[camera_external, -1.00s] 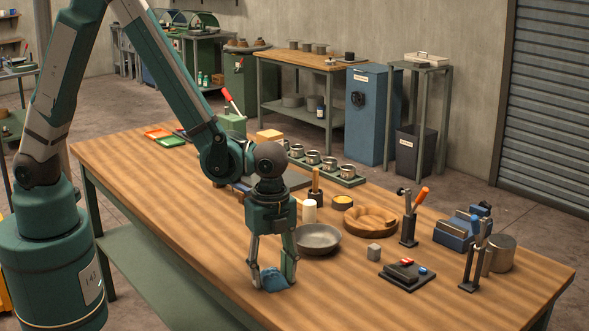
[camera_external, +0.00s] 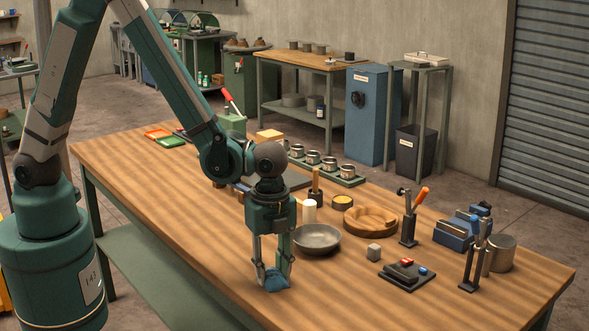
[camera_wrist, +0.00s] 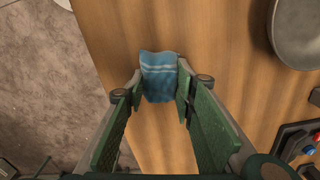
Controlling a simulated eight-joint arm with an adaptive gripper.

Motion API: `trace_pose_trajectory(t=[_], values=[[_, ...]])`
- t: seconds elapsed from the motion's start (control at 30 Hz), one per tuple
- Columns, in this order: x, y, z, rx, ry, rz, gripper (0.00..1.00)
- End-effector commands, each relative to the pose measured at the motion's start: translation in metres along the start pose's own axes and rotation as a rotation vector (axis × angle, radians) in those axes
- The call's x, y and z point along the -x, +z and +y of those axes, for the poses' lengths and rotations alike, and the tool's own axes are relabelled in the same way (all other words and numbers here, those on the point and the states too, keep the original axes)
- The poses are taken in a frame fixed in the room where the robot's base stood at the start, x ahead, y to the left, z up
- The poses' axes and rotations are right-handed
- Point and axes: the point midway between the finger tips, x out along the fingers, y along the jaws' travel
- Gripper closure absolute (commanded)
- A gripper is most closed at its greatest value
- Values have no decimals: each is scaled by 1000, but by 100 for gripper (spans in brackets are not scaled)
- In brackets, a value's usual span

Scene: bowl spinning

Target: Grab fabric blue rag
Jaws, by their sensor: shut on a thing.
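The blue fabric rag (camera_external: 276,280) is on the wooden table near its front edge. My gripper (camera_external: 271,274) points down at it with the fingers closed in on the cloth. In the wrist view the rag (camera_wrist: 160,76) shows lighter stripes and sits between the tips of my two green fingers (camera_wrist: 160,92). The fingers touch or nearly touch its sides, and the cloth is bunched between them. I cannot tell whether its underside is clear of the table.
A grey metal bowl (camera_external: 317,239) stands just right of and behind my gripper. Behind it are a white cylinder (camera_external: 309,211) and a wooden dish (camera_external: 370,221).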

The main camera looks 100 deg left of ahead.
Motion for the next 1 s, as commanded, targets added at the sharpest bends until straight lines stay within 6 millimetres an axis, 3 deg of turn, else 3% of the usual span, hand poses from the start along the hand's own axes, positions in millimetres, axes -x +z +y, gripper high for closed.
trace_pose_trajectory(t=[0.37, 1.0], values=[[21, 0, 0, 0, 0, 0, 83], [92, 0, 0, 0, 0, 0, 83]])
